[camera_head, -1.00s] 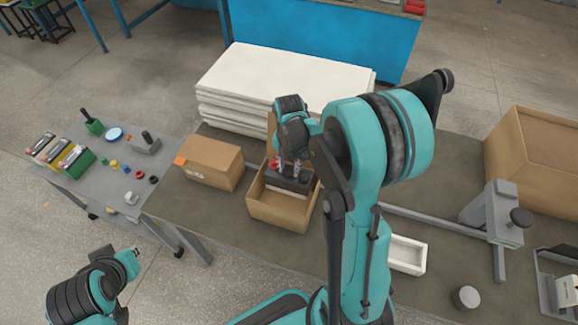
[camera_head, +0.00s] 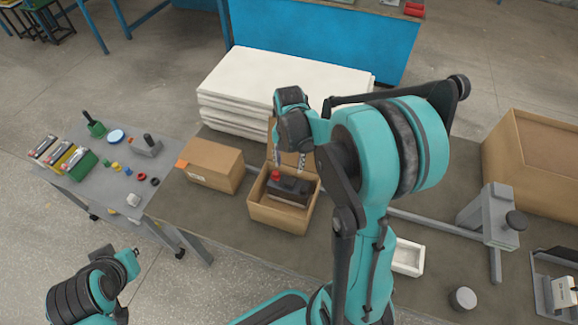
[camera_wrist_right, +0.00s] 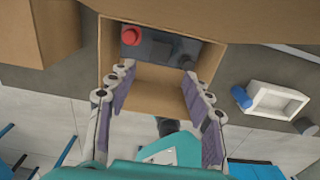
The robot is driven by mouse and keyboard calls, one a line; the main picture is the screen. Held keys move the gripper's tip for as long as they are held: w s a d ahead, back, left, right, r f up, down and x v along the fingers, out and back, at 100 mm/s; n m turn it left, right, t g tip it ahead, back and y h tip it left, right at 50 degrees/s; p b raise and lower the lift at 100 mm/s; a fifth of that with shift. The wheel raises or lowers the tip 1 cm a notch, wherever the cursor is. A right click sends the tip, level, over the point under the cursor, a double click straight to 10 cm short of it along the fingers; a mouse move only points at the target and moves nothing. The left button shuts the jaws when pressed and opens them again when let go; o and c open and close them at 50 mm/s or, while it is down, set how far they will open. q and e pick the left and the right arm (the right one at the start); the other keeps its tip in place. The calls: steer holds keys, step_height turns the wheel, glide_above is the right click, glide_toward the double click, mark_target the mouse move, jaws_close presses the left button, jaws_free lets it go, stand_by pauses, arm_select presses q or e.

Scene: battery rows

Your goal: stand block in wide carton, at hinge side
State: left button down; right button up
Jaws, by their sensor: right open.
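The block is a dark battery-like piece with a red cap (camera_head: 290,187). It rests inside the open carton (camera_head: 283,218), near the back wall where the raised lid is hinged. In the right wrist view the block (camera_wrist_right: 165,48) lies along the far wall of the carton (camera_wrist_right: 160,98), with bare floor on the near side. My right gripper (camera_head: 290,161) is open and empty, just above the block; its fingers (camera_wrist_right: 157,75) are apart in the wrist view. My left gripper (camera_head: 130,256) is far off at lower left, too small to tell its opening.
A closed carton (camera_head: 210,165) stands left of the open one. White stacked boards (camera_head: 285,82) lie behind. A white tray (camera_head: 408,257), a grey cylinder (camera_head: 463,298) and a grey stand (camera_head: 488,217) are to the right. A large carton (camera_head: 535,158) stands at far right.

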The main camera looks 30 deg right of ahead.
step_height(320, 180, up, 8)
steer(key=p, duration=0.2)
steer(key=s+a+r+m+t, duration=0.2)
steer(key=s+a+m, duration=0.3)
steer(key=m, duration=0.8)
steer(key=s+a+r+m+t, duration=0.3)
steer(key=s+a+m+t, duration=0.2)
steer(key=m, duration=0.8)
steer(key=shift+s+a, duration=0.35)
steer(key=shift+s, duration=0.2)
